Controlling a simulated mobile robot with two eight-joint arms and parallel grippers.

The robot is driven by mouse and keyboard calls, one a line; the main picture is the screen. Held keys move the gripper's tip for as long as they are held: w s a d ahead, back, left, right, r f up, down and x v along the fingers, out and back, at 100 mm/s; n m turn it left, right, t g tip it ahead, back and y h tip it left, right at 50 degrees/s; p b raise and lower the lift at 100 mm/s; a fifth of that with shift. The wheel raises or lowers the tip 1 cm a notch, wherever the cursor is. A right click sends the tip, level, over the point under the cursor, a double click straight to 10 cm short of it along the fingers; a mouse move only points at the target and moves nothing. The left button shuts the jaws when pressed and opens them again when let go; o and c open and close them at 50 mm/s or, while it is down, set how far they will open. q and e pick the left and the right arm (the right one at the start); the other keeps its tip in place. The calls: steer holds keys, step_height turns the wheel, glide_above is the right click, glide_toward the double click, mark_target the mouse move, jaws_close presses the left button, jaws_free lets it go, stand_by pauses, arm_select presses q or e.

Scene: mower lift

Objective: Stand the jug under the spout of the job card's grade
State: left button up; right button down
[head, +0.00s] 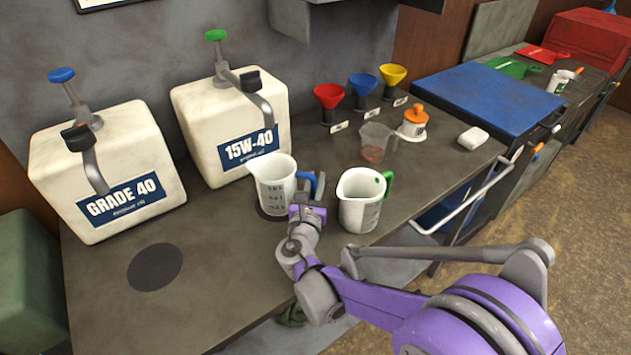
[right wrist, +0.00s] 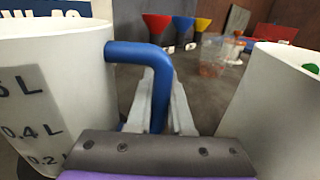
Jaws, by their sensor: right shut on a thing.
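A white measuring jug with a blue handle (head: 273,188) is upright below the 15W-40 spout (head: 262,108), over a dark round pad mostly hidden by it. I cannot tell whether its base touches the pad. My right gripper (head: 313,190) is shut on the blue handle (right wrist: 158,90). The white 15W-40 container (head: 205,115) has a green pump knob. The GRADE 40 container (head: 60,170) has a blue knob and its own spout (head: 95,172), with an empty dark pad (head: 154,267) in front. A card (head: 100,3) at the top left is cut off; no grade is readable. My left gripper is out of view.
A second white jug with a green handle (head: 360,202) stands close right of my right gripper, also in the right wrist view (right wrist: 275,110). A clear beaker (head: 374,145), an orange-topped bottle (head: 414,122) and red, blue and yellow funnels stand behind. The bench's front left is clear.

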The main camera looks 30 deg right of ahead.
steer(key=shift+f, duration=0.2)
steer(key=c, duration=0.8)
jaws_free()
steer(key=shift+r, duration=0.15)
steer(key=shift+s+a+r, duration=0.1)
steer(key=shift+r, duration=0.1)
steer(key=v, duration=1.1)
steer(key=shift+s+a+f, duration=0.1)
steer(key=shift+s+a, duration=0.15)
steer(key=shift+s, duration=0.05)
